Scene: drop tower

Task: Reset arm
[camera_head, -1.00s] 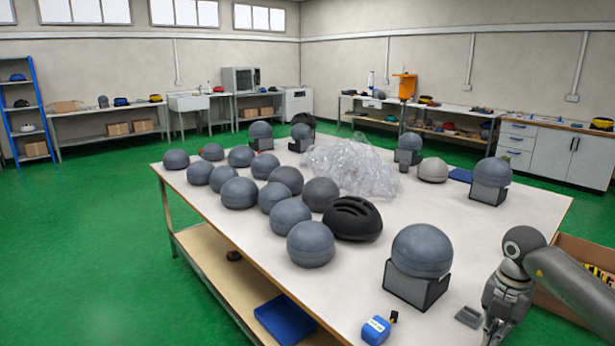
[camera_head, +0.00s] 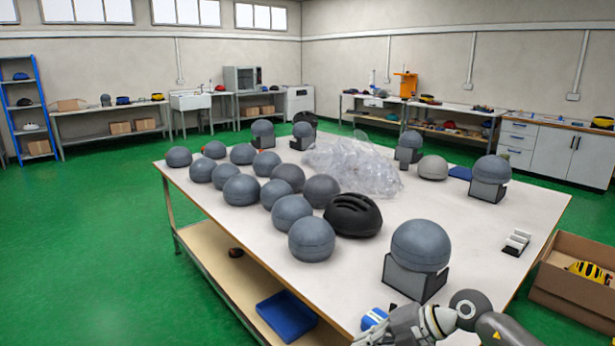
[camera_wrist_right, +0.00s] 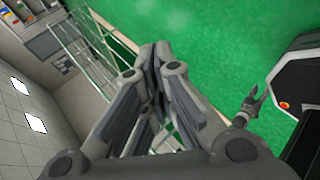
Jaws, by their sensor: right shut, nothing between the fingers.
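The white table (camera_head: 455,225) holds several grey headforms (camera_head: 312,240), a black helmet (camera_head: 353,215), clear plastic wrap (camera_head: 350,165) and a blue item (camera_head: 373,318) near my right wrist. A cardboard box (camera_head: 570,293) with a yellow-black helmet stands at the right. Green floor lies free at left.

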